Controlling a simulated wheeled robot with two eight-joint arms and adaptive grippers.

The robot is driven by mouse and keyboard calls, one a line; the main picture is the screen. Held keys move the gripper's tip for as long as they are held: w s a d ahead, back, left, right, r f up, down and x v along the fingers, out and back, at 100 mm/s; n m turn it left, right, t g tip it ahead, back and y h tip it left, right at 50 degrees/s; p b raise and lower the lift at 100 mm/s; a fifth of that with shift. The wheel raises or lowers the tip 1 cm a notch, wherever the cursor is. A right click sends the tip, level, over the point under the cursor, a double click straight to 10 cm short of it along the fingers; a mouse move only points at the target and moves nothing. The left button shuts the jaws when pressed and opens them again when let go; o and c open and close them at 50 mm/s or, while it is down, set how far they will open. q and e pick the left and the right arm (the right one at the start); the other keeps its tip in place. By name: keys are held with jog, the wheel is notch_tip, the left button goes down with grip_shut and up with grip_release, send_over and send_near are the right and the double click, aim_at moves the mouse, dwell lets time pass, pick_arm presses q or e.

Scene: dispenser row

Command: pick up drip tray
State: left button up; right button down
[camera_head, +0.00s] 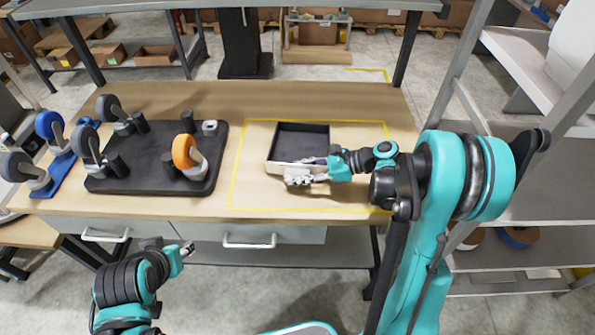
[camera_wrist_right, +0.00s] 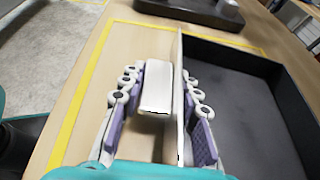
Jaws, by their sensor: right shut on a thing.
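The drip tray (camera_head: 300,133) is a square, dark, shallow tray with a pale front wall, on the table inside a yellow outline. In the right wrist view its dark inside (camera_wrist_right: 235,85) fills the right side. My right gripper (camera_head: 302,176) is at the tray's front wall. In the wrist view, its fingers (camera_wrist_right: 158,95) straddle that wall and a white block-like part on its outer side, one finger inside the tray and one outside. It is shut on them. My left gripper (camera_head: 184,250) hangs in front of the table, away from the tray; its opening is too small to judge.
Left of the tray, a black base plate (camera_head: 150,184) carries several wheels on mounts, one orange (camera_head: 186,153). A blue plate with wheels stands at the far left. The yellow outline (camera_head: 236,180) has bare wood around the tray. A shelf rack (camera_head: 545,185) stands at right.

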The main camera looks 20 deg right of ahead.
notch_tip(320, 180, up, 4)
jog(key=shift+s+f+p, duration=0.15)
jog(key=shift+f+p, duration=0.05)
jog(key=shift+p, duration=0.55)
pick_arm(q)
notch_tip(320, 180, up, 6)
jog(key=p, duration=0.3)
jog(key=shift+f+p, duration=0.15)
jog(key=shift+p, duration=0.2)
jog(key=shift+c, duration=0.7)
jog(key=shift+s, duration=0.15)
pick_arm(e)
jog(key=s+a+r, duration=0.3)
jog(key=s+r, duration=0.3)
jog(key=s, duration=0.5)
jog(key=shift+a, duration=0.3)
